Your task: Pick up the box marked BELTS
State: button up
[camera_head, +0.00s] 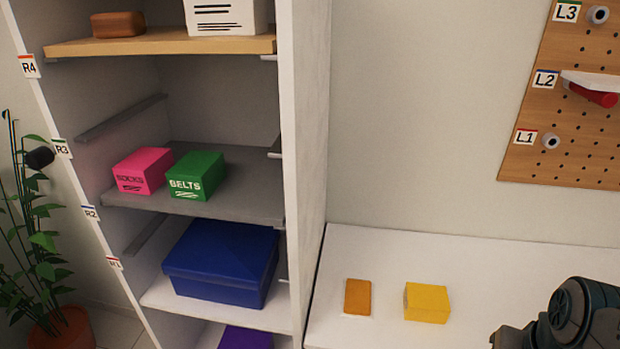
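The green box marked BELTS (197,175) sits on a grey shelf (240,197) of the open wardrobe. It stands just right of a pink box marked SOCKS (143,170), near the shelf's front. Its lettered side faces me. Part of my arm shows dark at the lower right corner, over the white table and far from the green box. My gripper's fingers are not in view.
A wooden shelf (160,42) above holds a brown block and a white box. A blue lidded box (222,262) sits below. The wardrobe's white side wall (305,150) stands right of the shelves. A yellow box (427,302) and an orange item (357,297) lie on the table.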

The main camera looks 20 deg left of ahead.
aim_at(195, 177)
jog(key=u, duration=3.95)
jog(key=i, duration=0.95)
jog(key=z, duration=3.35)
